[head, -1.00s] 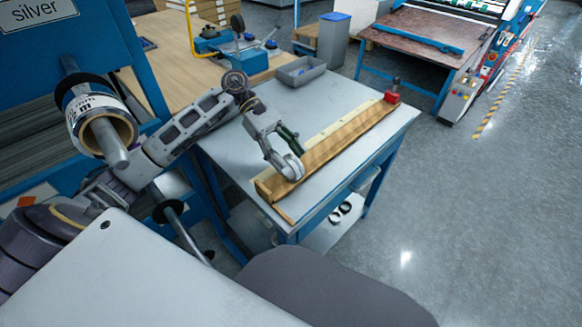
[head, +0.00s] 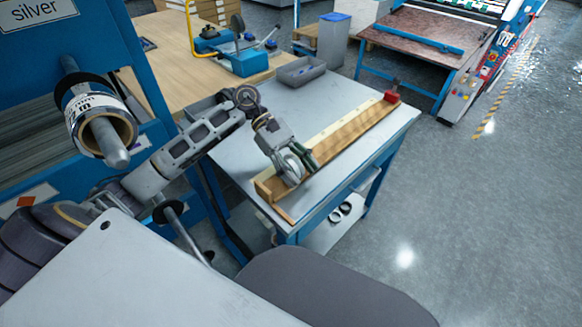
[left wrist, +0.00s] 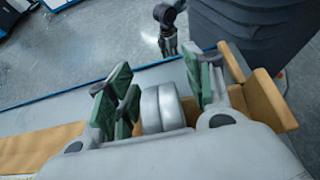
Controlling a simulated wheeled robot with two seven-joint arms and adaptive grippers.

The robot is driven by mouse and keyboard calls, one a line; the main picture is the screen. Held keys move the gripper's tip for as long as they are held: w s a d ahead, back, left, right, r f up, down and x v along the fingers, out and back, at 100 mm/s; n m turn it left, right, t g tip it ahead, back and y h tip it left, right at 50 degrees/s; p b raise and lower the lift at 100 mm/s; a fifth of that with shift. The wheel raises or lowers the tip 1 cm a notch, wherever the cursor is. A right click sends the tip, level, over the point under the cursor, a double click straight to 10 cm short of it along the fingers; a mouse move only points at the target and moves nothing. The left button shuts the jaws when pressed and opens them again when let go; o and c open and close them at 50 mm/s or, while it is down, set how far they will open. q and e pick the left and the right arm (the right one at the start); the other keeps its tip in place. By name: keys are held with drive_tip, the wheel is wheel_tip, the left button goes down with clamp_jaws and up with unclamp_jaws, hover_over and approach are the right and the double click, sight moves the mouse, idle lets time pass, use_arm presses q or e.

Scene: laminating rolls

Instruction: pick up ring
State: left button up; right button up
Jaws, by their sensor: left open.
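A silver ring (head: 291,168), seemingly more than one side by side in the left wrist view (left wrist: 162,108), stands at the near end of a long wooden holder (head: 335,143) on the grey table. My left gripper (head: 298,170) is open and reaches down over it. In the left wrist view the green-padded fingers (left wrist: 160,97) are on either side of the silver ring, with gaps visible. The gripper body hides part of the ring. My right gripper is not in view.
The grey table (head: 225,150) is mostly clear around the holder. A red piece (head: 391,96) sits at the holder's far end. A grey bin (head: 301,71) stands at the table's back. Black rings (head: 340,211) lie on the lower shelf. A silver film roll (head: 100,120) hangs at left.

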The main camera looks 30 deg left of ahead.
sight(300, 171)
use_arm(q)
drive_tip(key=shift+c, duration=0.3)
clamp_jaws()
drive_tip(key=shift+r, duration=0.85)
wheel_tip(300, 171, up, 7)
drive_tip(key=shift+f+p, duration=0.1)
drive_tip(key=shift+p, duration=0.4)
drive_tip(key=shift+r, duration=0.8)
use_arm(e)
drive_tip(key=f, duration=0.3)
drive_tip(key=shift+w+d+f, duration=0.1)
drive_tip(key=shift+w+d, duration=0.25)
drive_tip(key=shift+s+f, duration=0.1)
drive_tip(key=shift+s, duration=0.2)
